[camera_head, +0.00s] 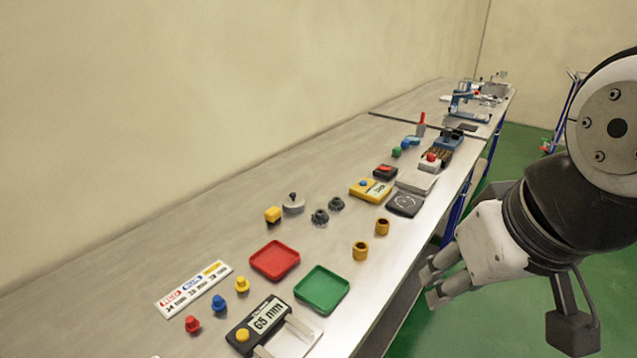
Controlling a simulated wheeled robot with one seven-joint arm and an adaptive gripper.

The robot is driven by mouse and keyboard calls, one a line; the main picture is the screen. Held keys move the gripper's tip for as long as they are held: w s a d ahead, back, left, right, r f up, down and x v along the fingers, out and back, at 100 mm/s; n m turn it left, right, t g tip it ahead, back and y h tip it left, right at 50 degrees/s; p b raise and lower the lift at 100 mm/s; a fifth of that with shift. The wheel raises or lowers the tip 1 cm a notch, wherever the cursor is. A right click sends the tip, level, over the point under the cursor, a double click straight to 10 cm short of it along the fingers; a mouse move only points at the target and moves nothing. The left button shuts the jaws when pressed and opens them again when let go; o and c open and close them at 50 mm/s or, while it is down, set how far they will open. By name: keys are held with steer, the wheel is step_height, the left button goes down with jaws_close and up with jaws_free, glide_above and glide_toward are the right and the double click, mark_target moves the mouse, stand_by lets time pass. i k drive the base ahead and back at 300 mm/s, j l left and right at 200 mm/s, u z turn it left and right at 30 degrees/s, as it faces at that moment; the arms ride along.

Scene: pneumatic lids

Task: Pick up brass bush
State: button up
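Two brass bushes stand on the long grey bench near its right edge. The nearer brass bush (361,251) is just right of the green tray, and the farther brass bush (382,227) is a little beyond it. Both look like short upright rings with dark openings on top. My gripper (432,284) is to the right of both bushes, off the bench edge and apart from them. Its fingers point left and nothing shows between them. The fingertips appear separated by a gap.
A green tray (322,290) and a red tray (275,261) lie left of the bushes. A 65 mm gauge (260,326), coloured knobs and a label card (193,289) are nearer. Dark gears (320,217), a yellow box (370,190) and a black plate (404,204) lie farther back.

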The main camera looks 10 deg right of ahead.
mark_target(360, 248)
steer(key=i+l+u, duration=0.1)
steer(key=l, duration=0.3)
steer(key=i+l+u, duration=0.1)
steer(key=i+l, duration=0.15)
steer(key=l, duration=0.15)
steer(key=i+l+u, duration=0.1)
steer(key=l, duration=0.3)
steer(key=i+l, duration=0.15)
steer(key=l, duration=0.25)
steer(key=u, duration=0.05)
